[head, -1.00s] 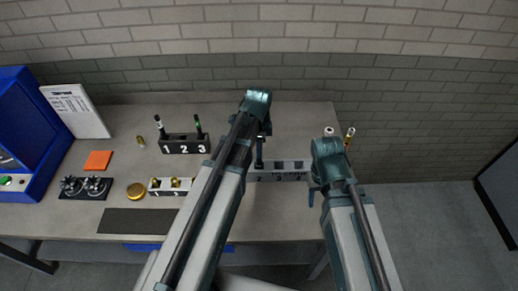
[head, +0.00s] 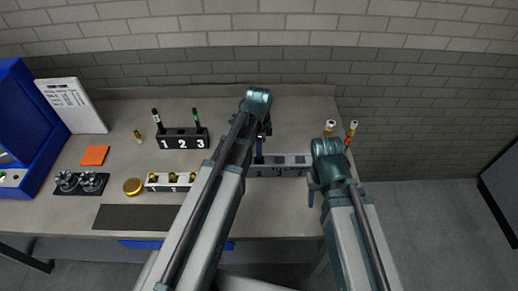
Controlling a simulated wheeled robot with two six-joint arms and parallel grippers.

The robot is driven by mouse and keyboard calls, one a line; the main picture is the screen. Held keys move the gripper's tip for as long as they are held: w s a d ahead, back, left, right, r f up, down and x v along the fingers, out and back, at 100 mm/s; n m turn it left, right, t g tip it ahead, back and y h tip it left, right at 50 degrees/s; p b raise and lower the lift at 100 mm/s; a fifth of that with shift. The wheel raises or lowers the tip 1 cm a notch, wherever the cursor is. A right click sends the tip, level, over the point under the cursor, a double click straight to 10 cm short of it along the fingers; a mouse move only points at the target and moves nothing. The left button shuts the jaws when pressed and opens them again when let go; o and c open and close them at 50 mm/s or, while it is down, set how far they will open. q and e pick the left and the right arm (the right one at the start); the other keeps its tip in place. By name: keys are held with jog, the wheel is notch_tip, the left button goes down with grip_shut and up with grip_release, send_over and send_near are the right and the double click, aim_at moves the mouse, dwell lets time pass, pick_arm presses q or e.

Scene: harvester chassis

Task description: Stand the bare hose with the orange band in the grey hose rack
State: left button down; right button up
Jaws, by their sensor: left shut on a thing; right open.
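The grey rack (head: 291,161) stands right of centre on the bench, partly behind my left arm. My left gripper (head: 262,133) is above its left end, shut on a slim dark upright piece (head: 259,147). The gripper hides most of this piece, and I see no orange band on it. Its lower end is at the rack's left part; I cannot tell whether it is in a hole. An orange band shows on a brass-topped piece (head: 351,131) at the bench's right edge. My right gripper (head: 312,191) is open and apart from it, largely hidden by its own wrist.
A black rack marked 1 2 3 (head: 183,140) holds two dark hoses, banded white and green. A pale fitting rack (head: 170,182) holds brass fittings. A white-banded brass piece (head: 330,128) stands near the right edge. The bench front (head: 270,215) is clear between the arms.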

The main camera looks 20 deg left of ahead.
pick_arm(q)
jog(key=shift+f, duration=0.2)
jog(key=c, duration=0.6)
grip_release()
jog(key=shift+r, duration=0.1)
notch_tip(320, 180, up, 14)
jog(key=p, duration=1.3)
jog(key=shift+p, duration=0.4)
jog(key=shift+f, duration=0.2)
